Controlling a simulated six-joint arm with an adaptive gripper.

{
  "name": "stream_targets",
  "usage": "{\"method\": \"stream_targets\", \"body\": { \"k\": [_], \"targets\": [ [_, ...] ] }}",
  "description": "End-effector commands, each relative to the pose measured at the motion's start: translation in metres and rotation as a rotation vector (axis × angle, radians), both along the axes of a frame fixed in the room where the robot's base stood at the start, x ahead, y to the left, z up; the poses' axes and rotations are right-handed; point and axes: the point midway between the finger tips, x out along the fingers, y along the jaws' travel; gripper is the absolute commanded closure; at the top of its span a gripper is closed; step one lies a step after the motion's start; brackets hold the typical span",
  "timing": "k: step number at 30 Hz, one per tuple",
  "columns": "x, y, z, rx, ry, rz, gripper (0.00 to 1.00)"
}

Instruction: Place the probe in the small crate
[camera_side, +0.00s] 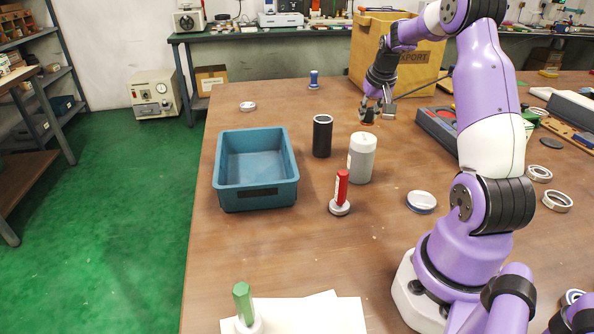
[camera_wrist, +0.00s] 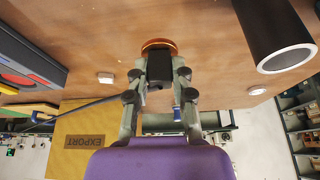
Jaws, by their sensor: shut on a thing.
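My gripper (camera_side: 376,116) is shut on a dark piece with an orange-brown round end, apparently the probe (camera_side: 367,122). The wrist view shows its black body (camera_wrist: 160,68) between my fingers and its round end (camera_wrist: 158,43) beyond them. My gripper is low at the far part of the table, in front of the cardboard box; contact with the table cannot be told. The small crate, a teal open bin (camera_side: 257,199), stands at the table's left, well left of and nearer than my gripper. Its visible inside looks empty.
A black cylinder (camera_side: 322,136), a grey-white canister (camera_side: 361,158) and a red-handled piece (camera_side: 341,190) stand between crate and arm. A thin dark rod (camera_side: 422,87) slants near my gripper by the cardboard box (camera_side: 420,75). Table behind the crate is mostly clear.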

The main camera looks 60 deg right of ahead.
Motion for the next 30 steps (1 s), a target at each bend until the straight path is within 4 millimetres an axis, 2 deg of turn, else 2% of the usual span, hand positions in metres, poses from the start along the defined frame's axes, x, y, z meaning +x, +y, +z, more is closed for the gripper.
{"method": "stream_targets", "body": {
  "k": [6,14,23,26,29,30],
  "targets": [
    [0.001,-0.001,0.045,-0.005,-0.005,0.000,1.00],
    [0.001,0.000,0.092,-0.004,-0.003,0.002,1.00],
    [0.046,0.056,0.089,0.001,-0.001,0.144,1.00],
    [0.066,0.086,0.089,0.001,-0.002,0.217,1.00],
    [0.087,0.128,0.090,0.001,-0.002,0.314,1.00],
    [0.095,0.148,0.090,0.000,-0.003,0.359,1.00]
  ]
}}
